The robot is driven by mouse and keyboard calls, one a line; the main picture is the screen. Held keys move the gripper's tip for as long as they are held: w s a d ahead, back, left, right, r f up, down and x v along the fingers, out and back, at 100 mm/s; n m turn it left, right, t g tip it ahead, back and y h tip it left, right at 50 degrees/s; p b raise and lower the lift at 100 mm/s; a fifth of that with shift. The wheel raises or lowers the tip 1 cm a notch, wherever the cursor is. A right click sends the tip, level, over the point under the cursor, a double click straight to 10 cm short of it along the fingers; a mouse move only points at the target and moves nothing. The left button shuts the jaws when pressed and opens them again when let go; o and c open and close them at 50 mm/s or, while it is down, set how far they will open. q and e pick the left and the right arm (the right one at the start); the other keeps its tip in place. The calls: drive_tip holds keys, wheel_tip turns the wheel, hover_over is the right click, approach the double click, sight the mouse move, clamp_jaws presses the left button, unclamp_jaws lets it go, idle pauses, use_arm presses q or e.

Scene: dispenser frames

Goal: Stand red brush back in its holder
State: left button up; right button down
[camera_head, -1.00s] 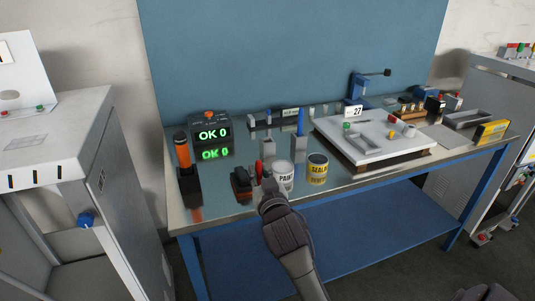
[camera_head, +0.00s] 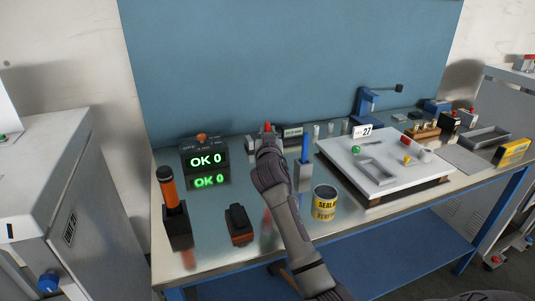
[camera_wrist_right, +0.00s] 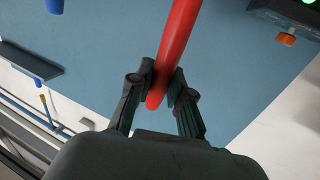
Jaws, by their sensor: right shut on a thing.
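The red brush shows in the right wrist view as a long red handle (camera_wrist_right: 178,45). My right gripper (camera_wrist_right: 160,92) is shut on it near its rounded end. In the head view my right gripper (camera_head: 266,140) is raised above the back middle of the bench, and only a small red bit of the brush (camera_head: 267,127) shows above it. My forearm hides the rest of the brush and the bench behind it; I cannot make out an empty holder there. A blue brush (camera_head: 305,150) stands upright in a grey holder (camera_head: 303,178) just right of my arm. My left gripper is not in view.
A yellow sealant can (camera_head: 325,203) stands right of my forearm. Left of it are a dark orange-based block (camera_head: 239,224), an orange-handled tool (camera_head: 168,188) in a black stand, and a green "OK 0" display (camera_head: 206,160). A white board (camera_head: 370,170) fills the right.

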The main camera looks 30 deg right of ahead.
drive_tip(key=shift+f, duration=0.5)
drive_tip(key=f, duration=0.3)
drive_tip(key=shift+w+d+f, duration=0.1)
drive_tip(key=shift+w+f, duration=0.05)
drive_tip(key=shift+w, duration=0.1)
drive_tip(key=shift+f, duration=0.75)
drive_tip(key=c, duration=1.3)
unclamp_jaws()
drive_tip(key=shift+o, duration=1.1)
drive_tip(key=shift+s+a, duration=0.25)
drive_tip(key=shift+s, duration=0.2)
use_arm(q)
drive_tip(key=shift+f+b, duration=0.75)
drive_tip(key=shift+b, duration=0.05)
use_arm(e)
drive_tip(key=v, duration=1.1)
